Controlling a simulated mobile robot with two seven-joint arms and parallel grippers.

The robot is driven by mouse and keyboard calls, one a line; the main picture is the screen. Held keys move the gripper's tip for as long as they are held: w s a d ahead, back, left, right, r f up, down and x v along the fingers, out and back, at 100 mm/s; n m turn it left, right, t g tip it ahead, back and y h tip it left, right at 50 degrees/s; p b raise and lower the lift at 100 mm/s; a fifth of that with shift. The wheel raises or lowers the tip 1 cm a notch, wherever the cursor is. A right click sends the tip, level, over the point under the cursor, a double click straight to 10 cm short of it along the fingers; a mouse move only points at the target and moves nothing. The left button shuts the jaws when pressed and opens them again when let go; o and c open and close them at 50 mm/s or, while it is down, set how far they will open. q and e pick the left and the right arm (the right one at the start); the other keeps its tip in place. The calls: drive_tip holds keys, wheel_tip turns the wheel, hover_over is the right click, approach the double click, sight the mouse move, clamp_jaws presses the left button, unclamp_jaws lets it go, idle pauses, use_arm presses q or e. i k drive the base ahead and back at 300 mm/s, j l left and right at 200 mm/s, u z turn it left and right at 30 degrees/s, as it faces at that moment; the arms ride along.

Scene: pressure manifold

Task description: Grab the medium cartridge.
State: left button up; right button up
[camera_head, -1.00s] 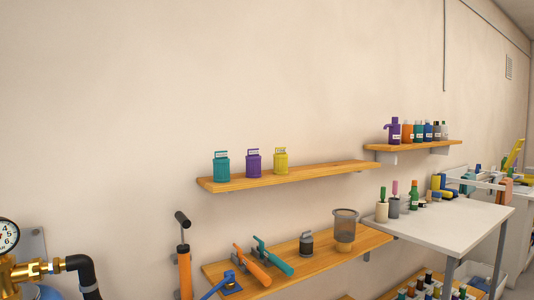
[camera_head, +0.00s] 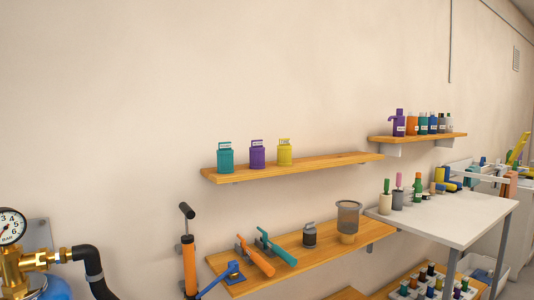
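Three cartridge-like canisters with top handles stand upright in a row on the upper wooden shelf (camera_head: 320,162). They are a teal canister (camera_head: 225,159) at the left, a purple canister (camera_head: 257,156) in the middle and a yellow canister (camera_head: 285,154) at the right. They look close to one another in size, and I cannot tell which one is the medium cartridge. A dark grey canister (camera_head: 309,236) stands on the lower shelf. Neither of my grippers is in view.
The lower shelf (camera_head: 230,288) holds an orange tool (camera_head: 256,260), a teal tool (camera_head: 277,250) and a clear-topped cup (camera_head: 348,220). An orange pump (camera_head: 189,265) and a pressure gauge (camera_head: 11,227) are at the left. A white table (camera_head: 460,215) stands at the right.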

sight(257, 150)
drive_tip(key=i+l+u, duration=0.15)
drive_tip(key=i+u, duration=0.2)
drive_tip(key=i+l+u, duration=0.25)
drive_tip(key=i+u, duration=0.15)
drive_tip(key=i, duration=0.15)
